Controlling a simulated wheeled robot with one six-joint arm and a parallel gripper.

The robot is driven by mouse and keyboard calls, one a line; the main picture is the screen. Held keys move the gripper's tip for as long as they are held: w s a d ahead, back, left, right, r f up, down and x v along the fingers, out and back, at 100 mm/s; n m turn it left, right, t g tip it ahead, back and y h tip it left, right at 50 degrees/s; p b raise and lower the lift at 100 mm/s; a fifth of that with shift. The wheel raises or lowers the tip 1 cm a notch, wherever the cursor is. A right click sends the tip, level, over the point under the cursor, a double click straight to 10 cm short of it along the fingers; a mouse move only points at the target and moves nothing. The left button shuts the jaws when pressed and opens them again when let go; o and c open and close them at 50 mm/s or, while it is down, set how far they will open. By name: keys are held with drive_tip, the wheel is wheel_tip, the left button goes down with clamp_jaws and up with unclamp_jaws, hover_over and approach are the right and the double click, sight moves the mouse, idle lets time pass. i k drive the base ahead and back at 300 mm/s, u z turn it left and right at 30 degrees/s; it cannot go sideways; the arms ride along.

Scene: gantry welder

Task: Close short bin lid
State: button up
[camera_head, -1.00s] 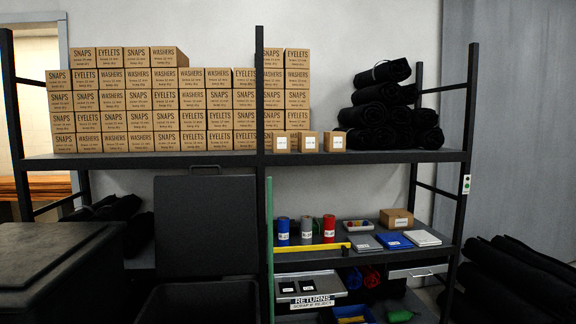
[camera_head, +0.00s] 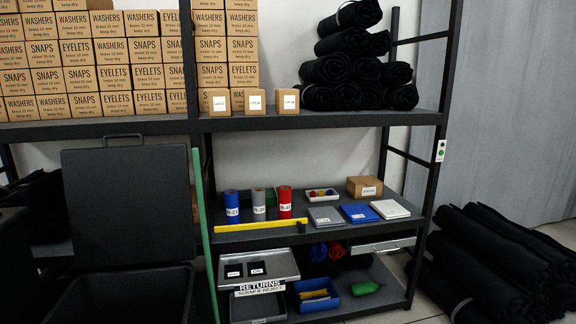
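A short black bin (camera_head: 120,309) stands at the lower left, its bottom cut off by the picture edge. Its lid (camera_head: 127,205) is open and stands upright behind the bin, leaning near the shelf rack, with a thin handle bar (camera_head: 124,138) along its top edge. The bin's rim and part of its dark inside show; I cannot make out any contents. My gripper is not in view.
A dark shelf rack (camera_head: 330,121) with boxes and black rolls stands behind. A green pole (camera_head: 205,230) leans just right of the bin. A tray with a RETURNS sign (camera_head: 260,288) is on the rack. Black rolls (camera_head: 490,265) lie on the floor at right.

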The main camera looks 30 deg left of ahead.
sight(127, 205)
drive_tip(key=u, duration=0.3)
drive_tip(key=i, duration=2.25)
drive_tip(key=u, duration=1.2)
drive_tip(key=i, duration=1)
drive_tip(key=u, duration=1.1)
